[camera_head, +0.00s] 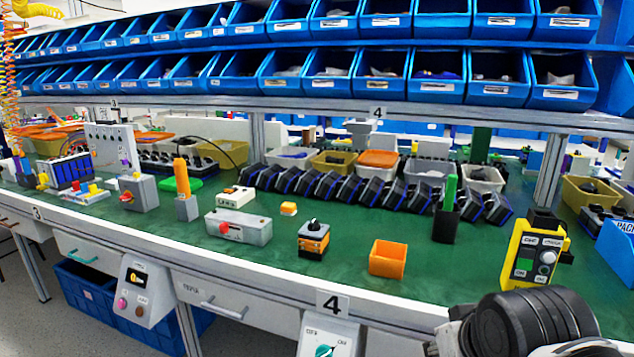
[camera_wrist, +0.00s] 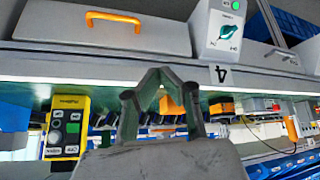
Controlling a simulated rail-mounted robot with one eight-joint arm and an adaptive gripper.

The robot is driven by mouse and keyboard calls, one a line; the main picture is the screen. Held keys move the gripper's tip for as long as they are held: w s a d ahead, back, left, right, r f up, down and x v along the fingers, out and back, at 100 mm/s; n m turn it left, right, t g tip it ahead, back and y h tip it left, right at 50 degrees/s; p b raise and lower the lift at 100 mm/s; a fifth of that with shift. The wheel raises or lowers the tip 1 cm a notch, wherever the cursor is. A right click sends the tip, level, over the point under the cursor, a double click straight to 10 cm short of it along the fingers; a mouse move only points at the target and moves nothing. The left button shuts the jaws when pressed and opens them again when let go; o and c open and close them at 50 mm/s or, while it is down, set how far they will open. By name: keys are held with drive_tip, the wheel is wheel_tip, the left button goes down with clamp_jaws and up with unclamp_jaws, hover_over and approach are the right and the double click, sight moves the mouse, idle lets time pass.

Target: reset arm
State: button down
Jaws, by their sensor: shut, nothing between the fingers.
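My gripper (camera_wrist: 160,72) shows in the wrist view with its two dark fingers drawn together at the tips and nothing held. The wrist view looks at the bench upside down. A light-grey switch box with a teal rotary knob (camera_wrist: 229,33) is at its upper right, apart from the fingers. The same knob (camera_head: 324,351) shows at the bottom edge of the head view, cut off by the frame. My dark, rounded arm link (camera_head: 535,325) is at the lower right of the head view; the fingers are not visible there.
The green bench (camera_head: 350,290) holds an orange bin (camera_head: 388,259), an orange-black switch block (camera_head: 313,240), a grey box with a red button (camera_head: 238,228) and a yellow control box (camera_head: 535,252). A drawer with an orange handle (camera_wrist: 117,17) is in the wrist view. Blue bins (camera_head: 437,78) line the shelves.

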wheel_tip(320, 180, up, 16)
drive_tip(key=s+p, duration=0.2)
drive_tip(key=p, duration=1.5)
drive_tip(key=shift+s+d+m+p, duration=0.25)
drive_tip(key=shift+d+m+p, duration=0.05)
drive_tip(key=shift+d+m, duration=0.1)
drive_tip(key=shift+r, duration=0.1)
